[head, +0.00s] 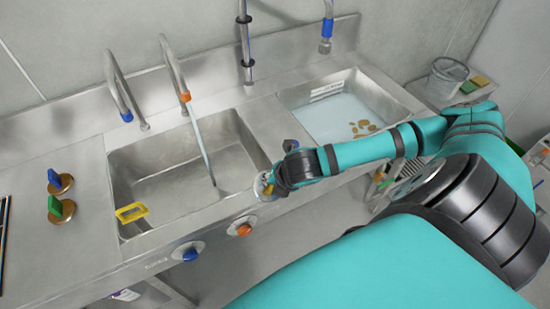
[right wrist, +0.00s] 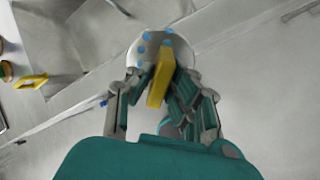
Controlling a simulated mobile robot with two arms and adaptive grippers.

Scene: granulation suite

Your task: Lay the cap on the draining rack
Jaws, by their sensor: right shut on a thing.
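My right gripper (head: 270,186) is shut on the yellow grip of a cap, above the front edge of the left sink near its right corner. In the right wrist view the gripper (right wrist: 162,95) has the yellow grip between its fingers. Beyond it is the cap's pale round disc (right wrist: 136,55), with several blue spots on it. In the head view the cap (head: 262,188) is small and partly hidden by the gripper. My left gripper is not in view.
The right sink (head: 345,105) holds liquid and several brown discs. Two caps with blue (head: 55,178) and green (head: 56,207) grips lie on the left counter. Taps stand behind.

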